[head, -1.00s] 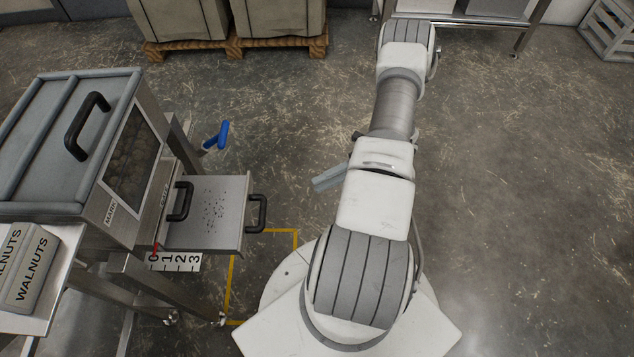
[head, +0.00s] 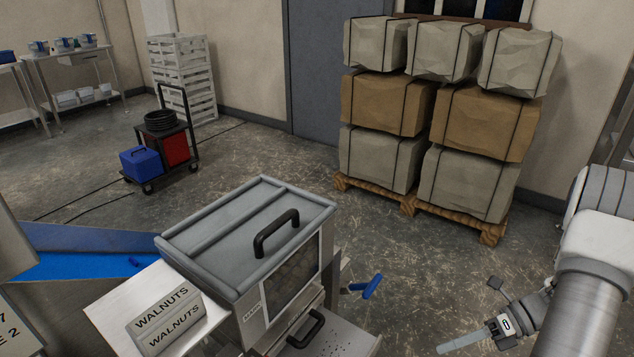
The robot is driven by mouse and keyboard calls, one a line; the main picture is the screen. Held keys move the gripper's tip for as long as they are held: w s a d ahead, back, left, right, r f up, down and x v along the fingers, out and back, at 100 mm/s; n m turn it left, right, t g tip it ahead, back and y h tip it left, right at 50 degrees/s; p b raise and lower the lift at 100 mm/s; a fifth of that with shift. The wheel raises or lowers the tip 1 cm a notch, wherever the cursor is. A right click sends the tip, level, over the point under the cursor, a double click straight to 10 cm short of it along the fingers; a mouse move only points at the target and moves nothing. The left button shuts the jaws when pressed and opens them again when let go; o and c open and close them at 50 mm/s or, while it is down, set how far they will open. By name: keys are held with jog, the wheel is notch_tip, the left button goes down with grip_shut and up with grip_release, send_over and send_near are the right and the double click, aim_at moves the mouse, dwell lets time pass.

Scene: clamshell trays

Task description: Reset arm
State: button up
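My arm (head: 600,315) enters at the right edge of the head view, its white and grey links bent downward. My gripper (head: 462,342) is at the lower right, over the floor. One long pale grey finger-like part points left, and I cannot tell whether the gripper is open or shut. No held object shows. The grey hopper machine (head: 240,225) with a black lid handle and dark window stands to the left, apart from the gripper. Its metal drawer (head: 350,343) with a black handle (head: 305,330) is partly cut off by the lower edge.
A blue-handled lever (head: 372,287) sticks out beside the machine, between it and my gripper. Strapped bales (head: 385,160) stand on a pallet behind. A cart (head: 165,150) stands further back. Floor between pallet and gripper is clear.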

jog(key=a+r+n+g+h, duration=0.1)
jog(key=a+r+n+h, duration=0.3)
jog(key=r+n, duration=0.35)
jog(key=a+r+n+h, duration=0.3)
jog(key=a+r+n, duration=0.1)
jog(key=r+n, duration=0.35)
jog(key=s+a+r+n+t+h, duration=0.35)
jog(key=r+n, duration=0.25)
jog(key=n, duration=0.2)
jog(key=s+a+r+n+t+h, duration=0.2)
jog(key=s+a+r+n+t, duration=0.1)
jog(key=s+a+r+n, duration=0.25)
notch_tip(320, 180, up, 20)
jog(key=d+n+p, duration=0.2)
jog(key=p, duration=1.8)
jog(key=shift+w+r, duration=0.2)
jog(key=shift+w, duration=0.05)
jog(key=shift+a, duration=0.25)
